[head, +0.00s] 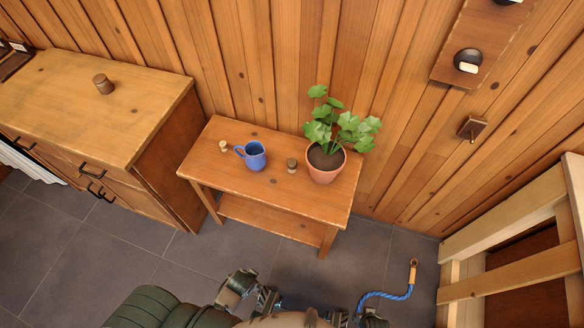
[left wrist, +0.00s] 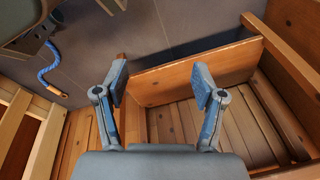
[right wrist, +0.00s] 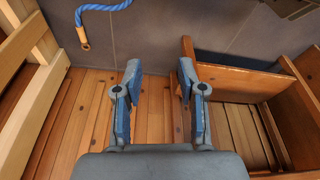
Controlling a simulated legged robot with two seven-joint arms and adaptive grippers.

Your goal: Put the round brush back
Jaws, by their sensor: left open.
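I cannot make out a round brush in any view. My left gripper (left wrist: 160,88) is open in the left wrist view, with nothing between its fingers. My right gripper (right wrist: 160,80) is open and empty in the right wrist view, its fingers somewhat closer together. Both wrist views look past the fingers to wooden planks and the grey floor. In the head view parts of my arms show at the bottom edge, but I cannot clearly see the fingertips there.
A low wooden table (head: 240,184) holds a blue mug (head: 256,158), a potted plant (head: 326,166), a pale spool (head: 223,146) and a dark spool (head: 292,166). A brown spool (head: 103,84) stands on the cabinet (head: 60,92). A blue rope (head: 384,295) is near a wooden frame (head: 515,220).

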